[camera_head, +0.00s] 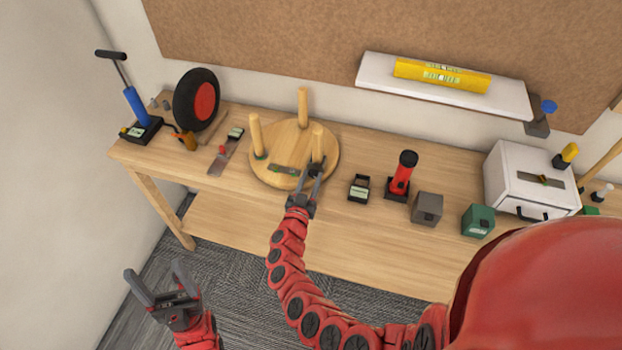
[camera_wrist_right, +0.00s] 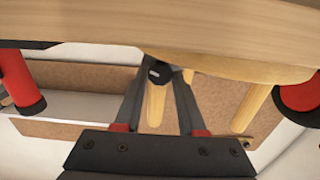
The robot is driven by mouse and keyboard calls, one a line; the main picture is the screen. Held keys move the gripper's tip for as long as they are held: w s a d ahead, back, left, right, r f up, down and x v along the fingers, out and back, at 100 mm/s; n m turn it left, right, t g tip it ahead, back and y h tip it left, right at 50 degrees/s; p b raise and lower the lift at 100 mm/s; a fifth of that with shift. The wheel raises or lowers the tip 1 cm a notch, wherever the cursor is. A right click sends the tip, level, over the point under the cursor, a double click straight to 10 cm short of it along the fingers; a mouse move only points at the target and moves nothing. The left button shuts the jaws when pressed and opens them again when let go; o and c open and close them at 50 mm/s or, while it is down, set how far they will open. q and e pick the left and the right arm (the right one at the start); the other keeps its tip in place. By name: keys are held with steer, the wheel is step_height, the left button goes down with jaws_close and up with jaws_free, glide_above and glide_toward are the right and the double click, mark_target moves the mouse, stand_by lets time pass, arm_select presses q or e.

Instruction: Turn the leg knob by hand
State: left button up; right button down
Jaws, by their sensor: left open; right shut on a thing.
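An upturned round wooden stool (camera_head: 265,168) lies seat-down on the workbench with three legs standing up. My right gripper (camera_head: 314,172) is at the base of its front right leg (camera_head: 317,143). In the right wrist view, a small dark leg knob (camera_wrist_right: 157,73) sits between the fingertips of my right gripper (camera_wrist_right: 160,80), which is shut on it. The gripped leg (camera_wrist_right: 156,105) shows behind the fingers. The knob is mostly hidden by the fingers in the head view. My left gripper (camera_head: 162,285) is open and empty, low in front of the bench, away from the stool.
The wooden workbench (camera_head: 230,215) also holds a wheel (camera_head: 197,99), a blue hand pump (camera_head: 136,106), a red flashlight (camera_head: 403,174), a grey box (camera_head: 427,208), a green box (camera_head: 477,220) and a white cabinet (camera_head: 515,180). A shelf (camera_head: 375,72) is on the wall.

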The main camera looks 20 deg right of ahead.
steer(key=shift+f+m+b, duration=0.2)
steer(key=shift+m+b, duration=0.3)
steer(key=shift+b, duration=0.25)
steer(key=m+b, duration=0.2)
steer(key=b, duration=0.1)
steer(key=shift+f+m, duration=0.1)
steer(key=shift+m, duration=0.2)
steer(key=shift+m+b, duration=0.9)
steer(key=shift+b, duration=0.2)
steer(key=shift+d+r+m+b, duration=0.1)
steer(key=shift+r+m+b, duration=0.15)
steer(key=shift+m+b, duration=0.25)
steer(key=c, duration=0.5)
jaws_free()
